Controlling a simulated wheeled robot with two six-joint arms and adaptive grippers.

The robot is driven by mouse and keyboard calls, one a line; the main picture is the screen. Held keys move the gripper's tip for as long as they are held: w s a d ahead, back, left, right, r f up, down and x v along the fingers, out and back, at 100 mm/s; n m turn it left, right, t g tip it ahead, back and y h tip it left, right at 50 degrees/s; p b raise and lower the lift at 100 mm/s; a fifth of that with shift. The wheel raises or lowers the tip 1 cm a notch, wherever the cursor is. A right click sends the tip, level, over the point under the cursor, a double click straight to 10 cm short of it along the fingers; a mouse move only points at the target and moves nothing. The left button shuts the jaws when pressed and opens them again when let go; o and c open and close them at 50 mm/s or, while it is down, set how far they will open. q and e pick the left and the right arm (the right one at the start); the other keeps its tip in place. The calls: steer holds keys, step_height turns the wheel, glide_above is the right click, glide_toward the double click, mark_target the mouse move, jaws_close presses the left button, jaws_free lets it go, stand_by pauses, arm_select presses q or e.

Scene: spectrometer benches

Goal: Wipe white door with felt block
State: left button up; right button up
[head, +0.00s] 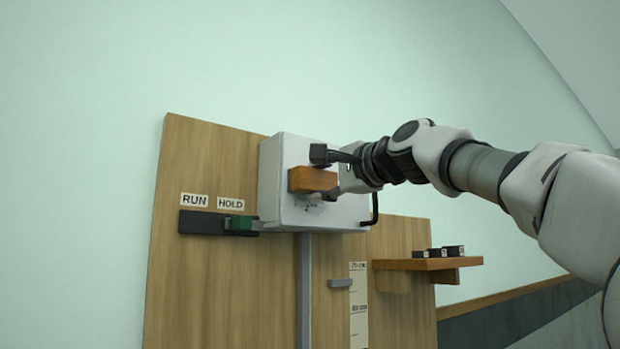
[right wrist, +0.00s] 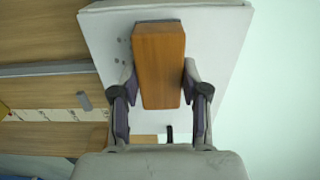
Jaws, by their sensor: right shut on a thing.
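The white door (head: 277,190) is the front of a white box on an upright wooden panel. It also shows in the right wrist view (right wrist: 220,45). Several small dark marks show on the door beside and below the block. The felt block (head: 311,180) is an orange-brown wooden block; its face toward the door is hidden. My right gripper (head: 326,171) is shut on the block, with one finger on each side of it in the right wrist view (right wrist: 158,85). The block is in front of the door; I cannot tell whether it touches. My left gripper is not in view.
A black handle (head: 374,210) sticks out at the door's lower right. A slider with a green knob (head: 240,224) is at the left, under RUN and HOLD labels. A wooden shelf (head: 410,264) with several small black blocks is at the right.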

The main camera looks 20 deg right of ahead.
steer(key=w+d, duration=0.3)
steer(key=d, duration=0.5)
steer(key=shift+d, duration=0.3)
steer(key=shift+f, duration=0.1)
steer(key=b+v, duration=0.2)
steer(key=v, duration=0.3)
steer(key=shift+s, duration=0.4)
